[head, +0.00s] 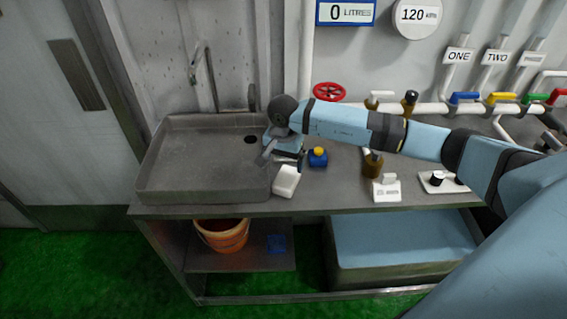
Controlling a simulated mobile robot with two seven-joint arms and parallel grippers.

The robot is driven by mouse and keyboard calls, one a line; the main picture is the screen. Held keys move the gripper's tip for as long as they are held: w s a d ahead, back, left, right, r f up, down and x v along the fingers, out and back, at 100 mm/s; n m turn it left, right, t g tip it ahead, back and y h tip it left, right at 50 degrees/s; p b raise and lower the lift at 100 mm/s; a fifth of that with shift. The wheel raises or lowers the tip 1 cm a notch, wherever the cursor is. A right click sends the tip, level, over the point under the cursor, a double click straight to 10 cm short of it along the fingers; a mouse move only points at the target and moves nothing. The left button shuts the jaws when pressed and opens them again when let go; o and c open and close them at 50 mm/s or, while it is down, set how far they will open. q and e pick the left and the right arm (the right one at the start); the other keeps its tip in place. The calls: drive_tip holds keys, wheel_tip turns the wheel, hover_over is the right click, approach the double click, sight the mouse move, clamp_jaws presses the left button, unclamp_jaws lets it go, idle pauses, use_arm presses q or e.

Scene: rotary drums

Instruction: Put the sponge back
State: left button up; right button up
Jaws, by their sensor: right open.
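A white block that looks like the sponge (286,180) lies at the right edge of the sink (205,165), on or against its rim; I cannot tell which. My right gripper (284,157) reaches in from the right, points down, and is open just above and behind the white block. Nothing shows between its fingers, and a gap seems to remain between them and the block. My left gripper is out of view.
A blue box with a yellow top (317,158) stands close right of the gripper. A brown bottle (372,163), a white labelled block (386,188) and a switch plate (443,183) stand further right. The tap (204,70) rises behind the sink. An orange bucket (224,235) sits below.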

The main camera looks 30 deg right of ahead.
wheel_tip(320, 180, up, 10)
drive_tip(key=b, duration=0.2)
drive_tip(key=s+a+f+m+t+y, duration=0.1)
drive_tip(key=s+a+f+m+y, duration=0.1)
drive_tip(key=s+a+m+y, duration=0.85)
drive_tip(key=s+a+f+m+t+y, duration=0.15)
drive_tip(key=a+m+y, duration=0.5)
drive_tip(key=a, duration=0.85)
drive_tip(key=s+d+f+m+t+h, duration=0.1)
drive_tip(key=d+f+m+t+h, duration=0.4)
drive_tip(key=m, duration=0.9)
drive_tip(key=d+f+m+t+h, duration=0.1)
drive_tip(key=f+m+t+h, duration=0.2)
drive_tip(key=f+m+t, duration=0.85)
use_arm(q)
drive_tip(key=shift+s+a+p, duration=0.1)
drive_tip(key=shift+p, duration=1.55)
use_arm(e)
drive_tip(key=s+d+f+m+g+h, duration=0.2)
drive_tip(key=s+m+g+h, duration=0.1)
drive_tip(key=s+m, duration=0.3)
drive_tip(key=s+d+f+m+g+h, duration=0.2)
drive_tip(key=s+m+g, duration=0.3)
drive_tip(key=m, duration=0.4)
drive_tip(key=shift+s+d+f+m+h, duration=0.4)
drive_tip(key=shift+s+f, duration=0.15)
drive_tip(key=shift+s, duration=0.2)
